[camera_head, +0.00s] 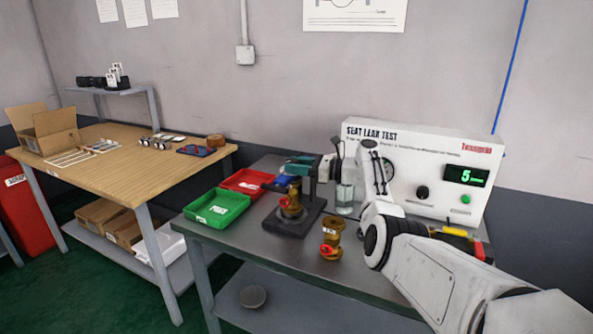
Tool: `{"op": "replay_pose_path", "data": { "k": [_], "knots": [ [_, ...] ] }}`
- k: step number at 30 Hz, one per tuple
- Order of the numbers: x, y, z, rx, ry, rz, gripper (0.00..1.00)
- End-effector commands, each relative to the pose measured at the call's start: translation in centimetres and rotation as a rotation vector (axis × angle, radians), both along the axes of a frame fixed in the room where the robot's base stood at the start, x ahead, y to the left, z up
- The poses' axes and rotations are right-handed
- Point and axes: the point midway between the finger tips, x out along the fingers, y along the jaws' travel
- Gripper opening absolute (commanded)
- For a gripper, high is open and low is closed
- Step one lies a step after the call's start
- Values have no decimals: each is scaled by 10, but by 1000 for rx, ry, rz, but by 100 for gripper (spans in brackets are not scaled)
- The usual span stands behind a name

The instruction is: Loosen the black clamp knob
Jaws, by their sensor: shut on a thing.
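The clamp fixture (292,225) stands on the grey metal bench with a black base, a dark upright post and a teal head (299,164). A brass valve (290,203) stands upright in it under the head. The black clamp knob (322,168) is at the right side of the fixture's head, small and mostly hidden. My gripper (328,167) reaches it from the right and is shut on it. The fingertips are dark and small, so the exact grip on the knob is hard to make out.
A second brass valve (331,242) with a red part stands in front of my arm. Green (217,208) and red (247,183) trays lie left of the fixture. A clear jar (345,200) and the seat leak test panel (432,150) are close behind my wrist.

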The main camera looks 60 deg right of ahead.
Motion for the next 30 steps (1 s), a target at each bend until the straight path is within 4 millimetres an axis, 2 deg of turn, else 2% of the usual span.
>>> {"op": "replay_pose_path", "data": {
  "k": [10,11,18,26,30],
  "knots": [
    [1,1,-1,0,3,2,15],
    [1,1,-1,0,3,2,48],
    [0,0,0,0,2,1,71],
    [-1,0,0,0,1,0,71],
    [-13,-4,0,0,1,-1,71]
  ]
}}
